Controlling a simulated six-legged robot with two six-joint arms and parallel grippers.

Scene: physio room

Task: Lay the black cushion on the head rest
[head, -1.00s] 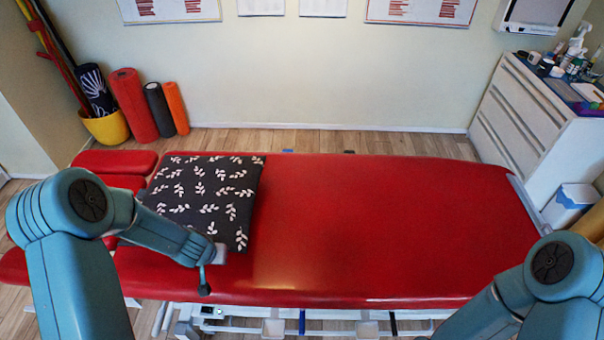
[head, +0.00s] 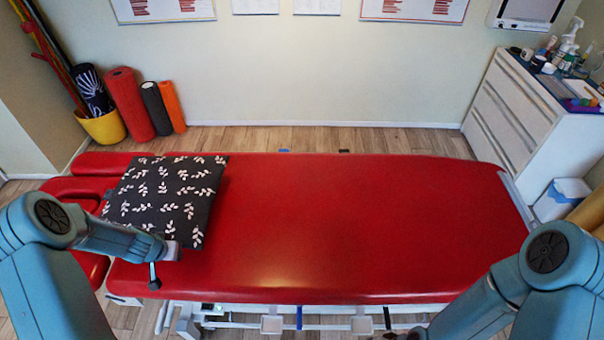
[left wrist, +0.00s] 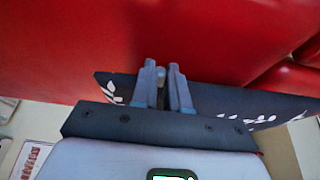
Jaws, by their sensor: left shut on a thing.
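The black cushion (head: 180,188) with white leaf sprigs is above the left part of the red treatment couch (head: 350,215). Its left edge overlaps the red head rest pads (head: 72,188) at the couch's left end, hiding part of them. My left gripper (head: 168,252) is shut on the cushion's near edge. In the left wrist view the fingers (left wrist: 166,88) are closed together at the cushion (left wrist: 262,108), with red upholstery beyond. Whether the cushion touches the couch is hard to tell. My right arm shows at the lower right; its gripper is out of view.
The middle and right of the couch top are bare. Foam rollers (head: 132,105) and a yellow bucket (head: 103,127) stand by the wall at the back left. A white drawer cabinet (head: 520,110) with bottles on top stands at the right.

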